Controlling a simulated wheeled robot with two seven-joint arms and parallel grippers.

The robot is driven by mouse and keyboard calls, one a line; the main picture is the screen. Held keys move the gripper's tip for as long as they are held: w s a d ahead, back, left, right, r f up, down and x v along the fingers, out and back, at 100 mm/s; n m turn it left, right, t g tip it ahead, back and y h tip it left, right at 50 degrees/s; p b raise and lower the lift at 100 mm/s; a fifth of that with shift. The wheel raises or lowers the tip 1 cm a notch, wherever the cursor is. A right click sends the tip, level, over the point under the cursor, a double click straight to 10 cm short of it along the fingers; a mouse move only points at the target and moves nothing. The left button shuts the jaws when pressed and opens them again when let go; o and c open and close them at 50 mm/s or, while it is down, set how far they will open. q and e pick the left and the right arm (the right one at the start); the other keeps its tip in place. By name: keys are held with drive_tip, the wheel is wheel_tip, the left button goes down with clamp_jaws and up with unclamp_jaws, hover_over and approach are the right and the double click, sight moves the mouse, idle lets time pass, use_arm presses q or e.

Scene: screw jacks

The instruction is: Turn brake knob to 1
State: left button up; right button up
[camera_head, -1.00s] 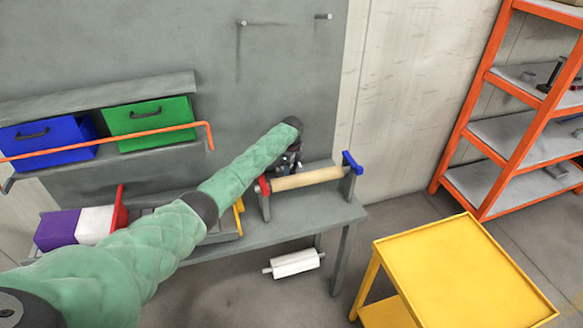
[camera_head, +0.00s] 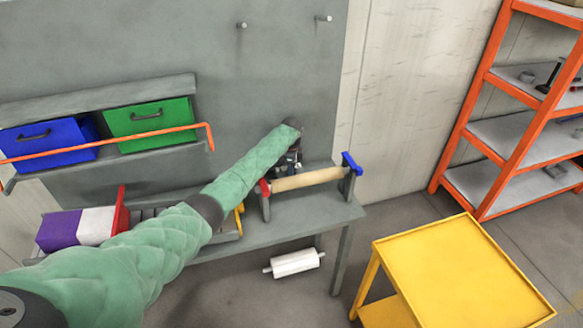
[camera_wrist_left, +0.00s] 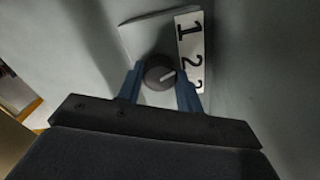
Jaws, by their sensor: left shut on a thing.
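The brake knob (camera_wrist_left: 159,73) is a round dark knob with a light pointer mark, seen in the left wrist view. A white label strip (camera_wrist_left: 189,50) with the numbers 1, 2 and 3 lies just right of it. The pointer mark aims right and slightly up, towards the part of the strip near the 2. My left gripper (camera_wrist_left: 160,82) has its two blue fingers on either side of the knob, shut on it. In the head view my left gripper (camera_head: 293,158) is at the bench's back, partly hidden by my wrist; the knob is hidden there. My right gripper is not in view.
A tan roller (camera_head: 306,180) lies in a stand with red and blue ends beside my gripper. A grey bench (camera_head: 270,232) is below. Blue (camera_head: 45,138) and green (camera_head: 150,122) bins sit on a shelf behind an orange rail (camera_head: 110,146). A yellow cart (camera_head: 455,270) stands right.

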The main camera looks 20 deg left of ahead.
use_arm(q)
drive_tip(key=shift+r+n+p, duration=0.15)
drive_tip(key=shift+n+p, duration=0.2)
drive_tip(key=shift+n, duration=1.95)
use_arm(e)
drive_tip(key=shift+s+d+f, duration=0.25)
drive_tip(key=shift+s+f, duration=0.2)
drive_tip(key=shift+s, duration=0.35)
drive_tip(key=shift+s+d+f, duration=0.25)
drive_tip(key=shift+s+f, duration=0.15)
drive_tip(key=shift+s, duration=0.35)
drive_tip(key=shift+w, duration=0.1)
use_arm(q)
drive_tip(key=o, duration=0.9)
drive_tip(key=shift+c, duration=0.2)
drive_tip(key=shift+o, duration=0.7)
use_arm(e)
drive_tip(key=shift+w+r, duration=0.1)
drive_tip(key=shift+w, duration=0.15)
